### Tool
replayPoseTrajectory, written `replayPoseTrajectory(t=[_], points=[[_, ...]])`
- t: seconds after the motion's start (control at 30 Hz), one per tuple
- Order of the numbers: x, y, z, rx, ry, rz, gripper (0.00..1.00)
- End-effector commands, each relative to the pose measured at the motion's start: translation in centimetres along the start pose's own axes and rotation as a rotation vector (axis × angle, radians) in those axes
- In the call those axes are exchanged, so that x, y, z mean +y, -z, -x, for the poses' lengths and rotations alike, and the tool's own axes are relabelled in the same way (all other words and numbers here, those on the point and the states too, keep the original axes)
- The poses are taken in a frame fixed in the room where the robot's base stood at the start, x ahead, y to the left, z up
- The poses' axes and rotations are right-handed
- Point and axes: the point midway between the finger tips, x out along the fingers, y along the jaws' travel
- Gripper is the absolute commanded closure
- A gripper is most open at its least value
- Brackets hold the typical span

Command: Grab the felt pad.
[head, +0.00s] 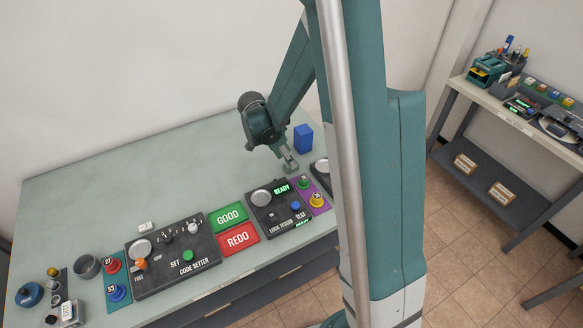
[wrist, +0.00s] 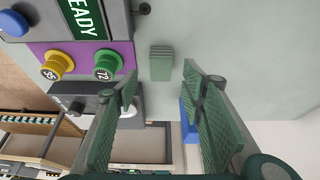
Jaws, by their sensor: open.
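A small grey-green block with ribbed sides, which looks like the felt pad (wrist: 161,63), lies on the table in the wrist view. My gripper (wrist: 161,72) is open and empty, with one finger to each side of the pad in that view. The pad appears beyond the fingertips, and I see no contact. In the head view my gripper (head: 290,164) points down at the table, right of the logic tester panel (head: 270,207). I cannot make out the pad there; the gripper may hide it.
A blue block (head: 303,138) stands close behind my gripper and shows beside the right finger in the wrist view (wrist: 185,122). A purple plate (head: 319,203) with yellow and green knobs lies in front. The table's back left (head: 120,180) is clear.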

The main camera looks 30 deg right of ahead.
Motion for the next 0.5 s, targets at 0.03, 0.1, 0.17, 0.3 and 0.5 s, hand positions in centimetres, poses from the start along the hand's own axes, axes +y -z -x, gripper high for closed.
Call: replayPoseTrajectory(t=[0.03,0.1,0.17,0.3,0.5], points=[[0.0,-0.1,-0.6,0.0,0.0,0.0,0.6],[-0.1,-0.1,-1.4,0.0,0.0,0.0,0.6],[-0.1,-0.1,-2.1,0.0,0.0,0.0,0.6],[-0.1,-0.1,-3.3,0.0,0.0,0.0,0.6],[-0.1,-0.1,-4.0,0.0,0.0,-0.001,0.6]])
